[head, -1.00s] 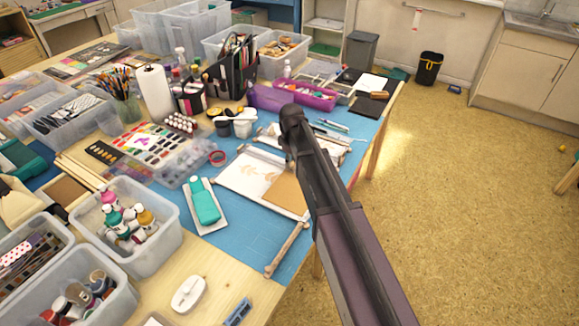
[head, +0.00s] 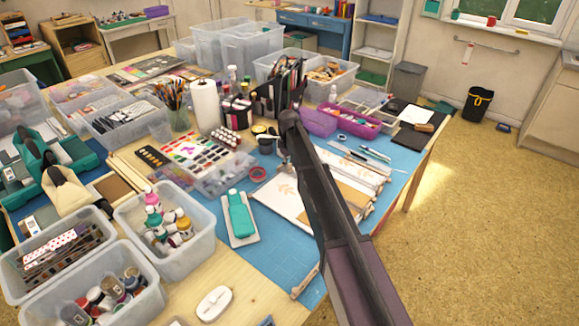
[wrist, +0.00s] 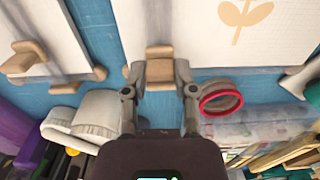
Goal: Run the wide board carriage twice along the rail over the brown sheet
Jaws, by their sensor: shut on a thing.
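My gripper (wrist: 159,85) is shut on a small wooden block (wrist: 159,66) at the edge of a wide white board (wrist: 200,30) with a tan leaf print. In the head view my gripper (head: 284,158) is at the far edge of this white board (head: 278,208); my arm hides much of that area. I cannot tell how the block joins the board. The brown sheet (head: 348,196) shows only partly beside my arm. I cannot clearly make out the rail. Another white board with a wooden grip (wrist: 25,57) lies to the left in the wrist view.
A red tape ring (wrist: 220,99) and pale cups (wrist: 97,112) lie close on either side of my gripper. A purple tray (head: 345,121) stands beyond. The near blue mat (head: 268,262) is mostly clear.

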